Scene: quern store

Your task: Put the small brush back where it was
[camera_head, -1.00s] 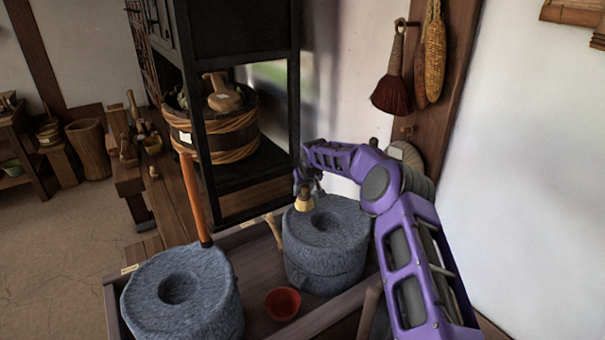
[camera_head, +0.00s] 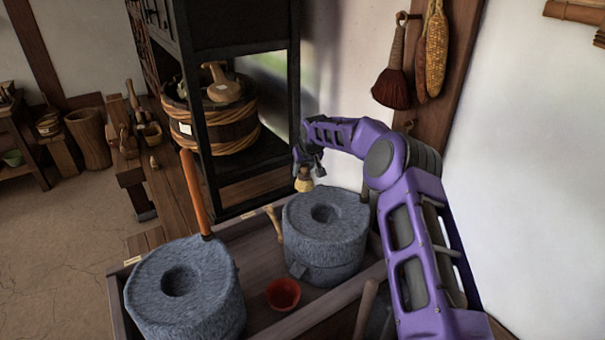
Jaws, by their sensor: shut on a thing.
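My gripper (camera_head: 305,168) is shut on the small brush (camera_head: 303,183), whose pale yellowish bristles hang downward. The brush's upper part is hidden between the fingers. It appears just above the back left rim of the right stone quern (camera_head: 325,245); the gap beneath it is hard to judge. The left stone quern (camera_head: 185,295) stands nearer, at the lower left. A larger dark red brush (camera_head: 391,88) hangs from a peg on the wall post.
A red bowl (camera_head: 283,294) sits between the querns in the wooden tray (camera_head: 258,262). An orange-brown handle (camera_head: 195,192) rises beside the left quern. A black shelf (camera_head: 250,168) holding a wooden tub (camera_head: 222,135) stands behind. Corn (camera_head: 436,50) hangs at the upper right.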

